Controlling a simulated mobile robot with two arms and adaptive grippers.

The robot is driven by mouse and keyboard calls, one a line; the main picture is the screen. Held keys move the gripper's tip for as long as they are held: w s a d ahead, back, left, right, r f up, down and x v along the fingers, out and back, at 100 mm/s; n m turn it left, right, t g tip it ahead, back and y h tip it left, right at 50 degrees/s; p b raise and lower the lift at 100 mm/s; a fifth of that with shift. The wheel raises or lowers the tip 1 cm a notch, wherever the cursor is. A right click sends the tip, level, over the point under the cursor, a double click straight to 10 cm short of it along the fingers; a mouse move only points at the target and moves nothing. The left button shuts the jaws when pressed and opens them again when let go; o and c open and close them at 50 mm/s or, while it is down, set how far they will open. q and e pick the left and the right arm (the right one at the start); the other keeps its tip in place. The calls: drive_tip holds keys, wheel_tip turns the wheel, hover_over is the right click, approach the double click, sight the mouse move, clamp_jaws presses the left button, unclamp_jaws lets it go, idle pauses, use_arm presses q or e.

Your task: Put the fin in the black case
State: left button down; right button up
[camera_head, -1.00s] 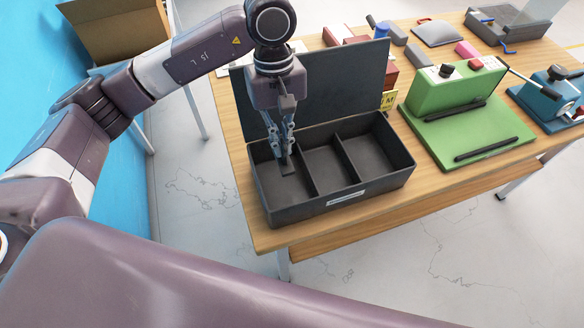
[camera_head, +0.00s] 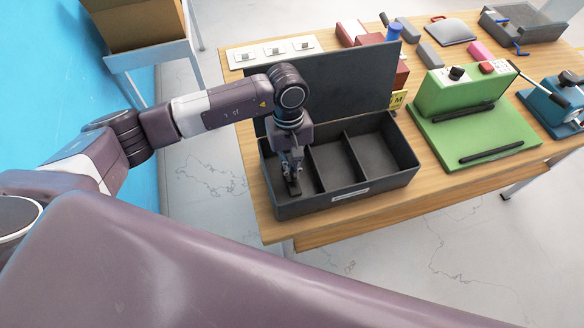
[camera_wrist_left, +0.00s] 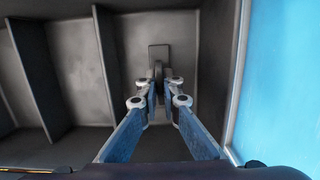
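The black case (camera_head: 375,192) stands on the wooden table with its lid (camera_head: 330,85) up at the back. Two dividers split it into three compartments. My left gripper (camera_head: 292,182) points down into the left compartment. In the left wrist view my left gripper (camera_wrist_left: 158,92) is closed around the dark, thin fin (camera_wrist_left: 158,70), whose flat rectangular base shows ahead of the fingertips. The fin is inside the left compartment, close above or on its floor; I cannot tell which. The other two compartments look empty. My right gripper is not in view.
A green machine (camera_head: 475,130) stands right of the case, with a blue device (camera_head: 550,100) beyond it. A red box (camera_head: 400,75) and a white switch panel (camera_head: 275,52) are behind the lid. A cardboard box (camera_head: 135,22) is at the back left.

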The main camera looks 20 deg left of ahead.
use_arm(q)
drive_tip(key=shift+f, duration=0.1)
drive_tip(key=c, duration=2.3)
unclamp_jaws()
drive_tip(key=shift+o, duration=0.7)
drive_tip(key=shift+r, duration=0.2)
drive_tip(key=shift+w+r+b, duration=0.15)
drive_tip(key=shift+r+b, duration=0.15)
wheel_tip(320, 180, up, 11)
drive_tip(key=w+a+b, duration=0.1)
drive_tip(key=b, duration=0.3)
drive_tip(key=shift+w, duration=0.1)
